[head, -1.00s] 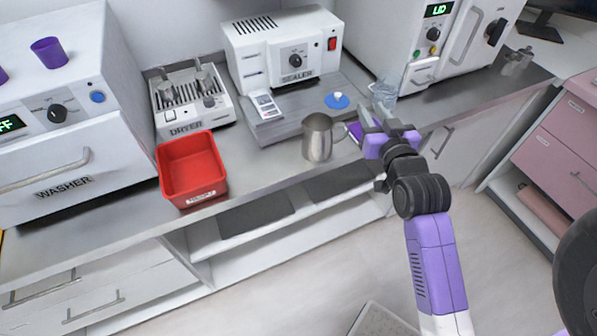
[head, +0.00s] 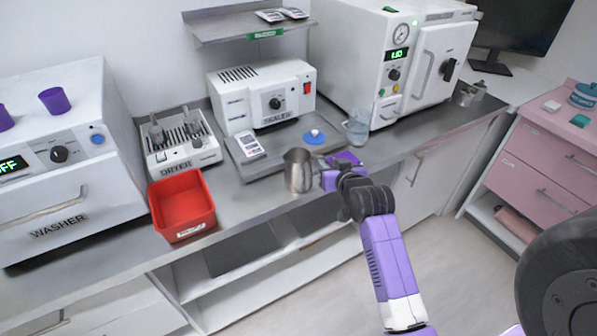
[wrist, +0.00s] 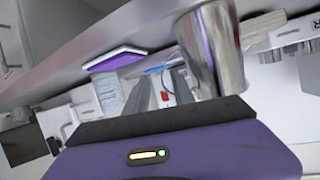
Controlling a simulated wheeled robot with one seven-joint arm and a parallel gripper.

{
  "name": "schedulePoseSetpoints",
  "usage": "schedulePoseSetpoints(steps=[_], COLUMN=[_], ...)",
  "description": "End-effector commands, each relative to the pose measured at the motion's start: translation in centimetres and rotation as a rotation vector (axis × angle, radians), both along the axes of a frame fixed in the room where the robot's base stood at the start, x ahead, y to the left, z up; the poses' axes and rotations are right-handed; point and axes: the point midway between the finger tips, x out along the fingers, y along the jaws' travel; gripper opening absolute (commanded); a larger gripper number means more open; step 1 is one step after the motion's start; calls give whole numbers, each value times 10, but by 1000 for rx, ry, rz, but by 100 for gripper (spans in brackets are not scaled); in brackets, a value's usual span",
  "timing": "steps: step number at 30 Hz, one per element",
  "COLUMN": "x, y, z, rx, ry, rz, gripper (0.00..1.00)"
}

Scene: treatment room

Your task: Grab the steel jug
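The steel jug (head: 298,172) stands upright near the counter's front edge, its handle side facing right toward my gripper. My gripper (head: 328,179) is just to the right of the jug, at about its height. In the wrist view the jug (wrist: 213,50) looms large at upper right, close beside the right finger. The two grey fingers (wrist: 162,88) are apart, with background showing between them. The jug's body is not between them. I cannot tell whether a finger touches the jug or where the handle lies relative to the fingers.
A red bin (head: 182,207) stands left of the jug. A clear container (head: 357,128) and a purple item (head: 345,158) lie right of the jug, near my gripper.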

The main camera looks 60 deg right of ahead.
Motion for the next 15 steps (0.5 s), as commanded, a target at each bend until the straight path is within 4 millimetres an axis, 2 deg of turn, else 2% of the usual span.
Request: schedulePoseSetpoints(steps=[9,15], x=[29,36], y=[-24,-31], z=[-11,-16], rx=[0,-2], ry=[0,-1], rz=[0,0], gripper=[30,30])
